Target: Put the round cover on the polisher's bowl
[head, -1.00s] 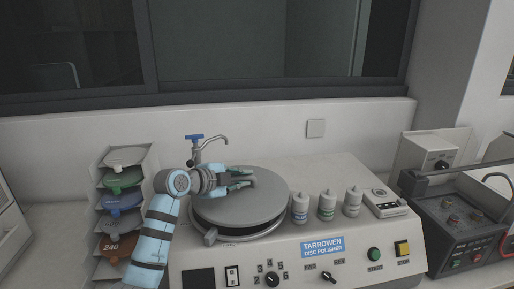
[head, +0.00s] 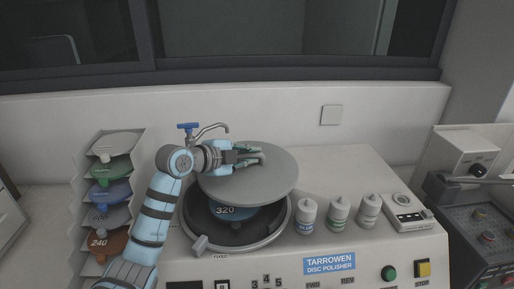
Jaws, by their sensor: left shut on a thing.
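The round cover (head: 270,180) is a flat grey disc. My left gripper (head: 256,156) is shut on its top, at the handle, which the fingers mostly hide. The cover hangs above the polisher's bowl (head: 283,230), apart from its front rim, and is set toward the back and a little right. The open front of the bowl shows a dark inside and a blue disc marked 320 (head: 228,212). The cover hides the back of the bowl. My right gripper is not in view.
A blue-handled tap (head: 190,128) stands behind the bowl. Several white bottles (head: 338,214) and a small grey device (head: 405,212) stand to the right. A rack of coloured discs (head: 112,170) stands left. A grey lever (head: 200,243) sits at the bowl's front left rim.

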